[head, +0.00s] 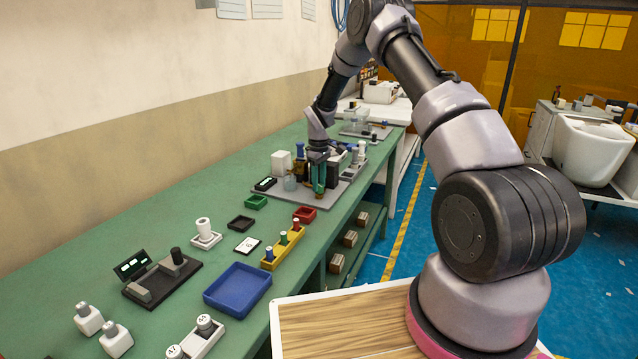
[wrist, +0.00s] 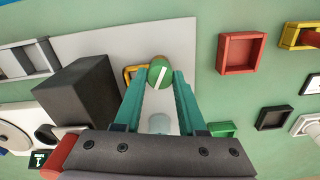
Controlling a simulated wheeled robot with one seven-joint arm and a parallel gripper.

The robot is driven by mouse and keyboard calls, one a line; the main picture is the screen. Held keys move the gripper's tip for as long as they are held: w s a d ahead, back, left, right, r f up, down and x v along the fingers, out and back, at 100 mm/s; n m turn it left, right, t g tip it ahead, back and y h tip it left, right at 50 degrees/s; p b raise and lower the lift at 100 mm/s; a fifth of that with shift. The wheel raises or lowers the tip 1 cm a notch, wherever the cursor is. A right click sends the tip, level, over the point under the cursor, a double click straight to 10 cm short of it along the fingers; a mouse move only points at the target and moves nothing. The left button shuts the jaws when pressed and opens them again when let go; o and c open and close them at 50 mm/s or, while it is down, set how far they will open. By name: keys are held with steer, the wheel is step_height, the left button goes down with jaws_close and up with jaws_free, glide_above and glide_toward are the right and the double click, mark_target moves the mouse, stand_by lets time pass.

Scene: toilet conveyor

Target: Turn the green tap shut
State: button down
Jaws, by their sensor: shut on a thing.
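The green tap (wrist: 159,72) is a round green knob with a white stripe across its top. In the wrist view it sits between the tips of my gripper's teal fingers (wrist: 160,76), which are shut on it from both sides. The stripe lies at a slant, close to upright in that view. In the head view my gripper (head: 319,188) points down over the grey board (head: 343,188) on the bench, and I cannot make out the knob there behind the fingers.
A yellow bracket (wrist: 130,73) is close beside the tap. A black block (wrist: 75,90) stands left of the fingers in the wrist view. A clear jar (head: 290,183), a red tray (head: 304,214) and a green tray (head: 256,202) are near. Bare green bench lies along the wall.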

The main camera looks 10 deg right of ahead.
steer(key=m, duration=1.2)
steer(key=shift+m, duration=0.3)
stand_by(0.4)
steer(key=shift+c, duration=2.4)
jaws_free()
step_height(320, 180, up, 11)
